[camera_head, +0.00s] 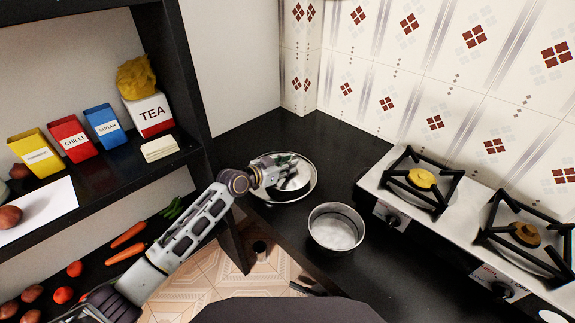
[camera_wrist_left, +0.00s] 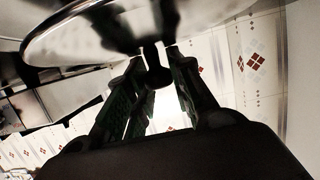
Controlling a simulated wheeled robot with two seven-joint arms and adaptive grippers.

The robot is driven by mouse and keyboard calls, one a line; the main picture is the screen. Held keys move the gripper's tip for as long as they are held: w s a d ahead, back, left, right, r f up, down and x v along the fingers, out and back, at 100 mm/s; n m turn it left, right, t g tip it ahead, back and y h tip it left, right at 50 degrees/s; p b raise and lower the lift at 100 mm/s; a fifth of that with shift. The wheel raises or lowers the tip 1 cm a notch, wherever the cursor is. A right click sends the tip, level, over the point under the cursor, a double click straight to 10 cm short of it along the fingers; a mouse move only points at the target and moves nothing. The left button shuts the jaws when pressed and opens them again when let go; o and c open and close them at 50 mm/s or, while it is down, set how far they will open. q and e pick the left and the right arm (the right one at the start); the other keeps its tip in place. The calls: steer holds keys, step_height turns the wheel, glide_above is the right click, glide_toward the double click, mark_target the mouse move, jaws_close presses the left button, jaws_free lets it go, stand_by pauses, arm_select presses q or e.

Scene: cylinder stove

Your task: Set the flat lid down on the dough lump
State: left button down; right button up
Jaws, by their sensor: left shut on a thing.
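My left gripper (camera_head: 279,161) is at the back-left of the black counter. It is shut on the knob of a shiny metal lid (camera_head: 291,182). In the left wrist view, the gripper's fingers (camera_wrist_left: 152,68) close around the dark knob, and the broad lid (camera_wrist_left: 90,35) fills the top of the picture. In the head view, the lid is at a wide round steel rim or plate; I cannot tell whether they touch. I do not clearly see the dough lump. My right gripper is not in view.
A round steel pot (camera_head: 336,228) with whitish contents stands just right and in front of the lid. A two-burner stove (camera_head: 428,193) is at the right. A dark shelf unit (camera_head: 101,173) with boxes and vegetables is at the left. Black counter (camera_head: 335,150) is clear behind the pot.

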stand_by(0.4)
arm_select(q)
steer(key=c, duration=1.2)
jaws_free()
steer(key=shift+o, duration=0.2)
steer(key=shift+a, duration=0.1)
steer(key=shift+v, duration=3.9)
steer(key=shift+r, duration=0.2)
step_height(320, 180, up, 9)
steer(key=p, duration=0.9)
